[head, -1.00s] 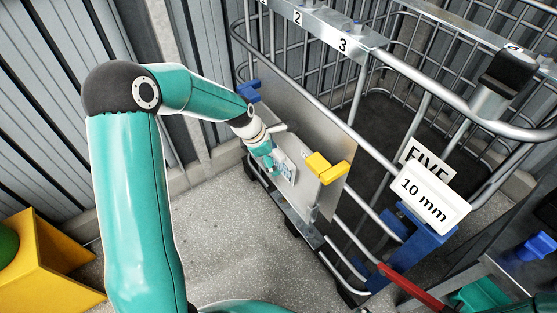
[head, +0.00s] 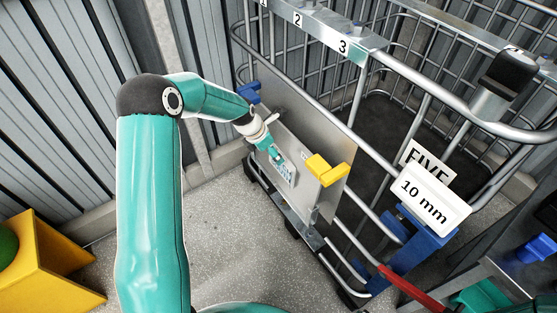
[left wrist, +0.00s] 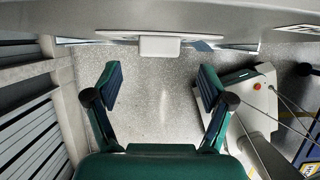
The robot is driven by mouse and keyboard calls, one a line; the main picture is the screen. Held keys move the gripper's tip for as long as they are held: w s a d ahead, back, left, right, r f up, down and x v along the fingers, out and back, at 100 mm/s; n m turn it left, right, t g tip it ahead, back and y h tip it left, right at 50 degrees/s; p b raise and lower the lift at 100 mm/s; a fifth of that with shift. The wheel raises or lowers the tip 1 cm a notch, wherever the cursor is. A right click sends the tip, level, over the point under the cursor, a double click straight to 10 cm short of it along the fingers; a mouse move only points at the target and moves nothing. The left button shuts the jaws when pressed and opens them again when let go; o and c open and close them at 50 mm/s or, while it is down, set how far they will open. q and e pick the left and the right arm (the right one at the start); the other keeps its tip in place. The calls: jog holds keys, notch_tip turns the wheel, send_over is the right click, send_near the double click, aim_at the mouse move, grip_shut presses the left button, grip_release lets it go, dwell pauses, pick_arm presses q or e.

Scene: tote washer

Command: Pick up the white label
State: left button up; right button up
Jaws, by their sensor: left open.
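A pale label with blue marks (head: 286,174) is on the upright grey metal panel (head: 325,130) on the side of the wire cage. My left gripper (head: 275,155) is close to this label and partly covers it in the head view. In the left wrist view my left gripper (left wrist: 160,80) is open, with nothing between its fingers. A white piece with a square tab (left wrist: 160,46) lies ahead of the fingertips, roughly centred between them and apart from them. The head view also shows a white "10 mm" label (head: 429,203) at the right. My right gripper is not in view.
A yellow block (head: 326,170) sticks out of the panel, right of my left gripper. The cage's tube rail (head: 400,75) runs to the right. A "FIVE" card (head: 425,160) is behind the "10 mm" label. A yellow bin (head: 40,265) stands at lower left; floor between is clear.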

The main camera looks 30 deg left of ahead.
pick_arm(q)
jog(key=shift+p+x, duration=0.4)
jog(key=shift+x, duration=2.3)
jog(key=shift+w+a, duration=0.1)
jog(key=shift+w, duration=0.05)
jog(key=c, duration=1.3)
jog(key=shift+a+r, duration=0.1)
jog(key=shift+r, duration=0.05)
jog(key=shift+r, duration=0.2)
notch_tip(320, 180, up, 6)
jog(key=shift+b, duration=0.5)
jog(key=shift+s+a+r+b, duration=0.1)
jog(key=shift+s+a+b, duration=1.1)
jog(key=shift+s, duration=2.8)
jog(key=shift+s+a+r+b, duration=0.15)
jog(key=shift+s+a+b, duration=0.2)
jog(key=shift+s+a, duration=2.7)
jog(key=shift+s+a+r+b, duration=0.1)
jog(key=shift+s+a+b, duration=0.6)
jog(key=shift+s, duration=4.25)
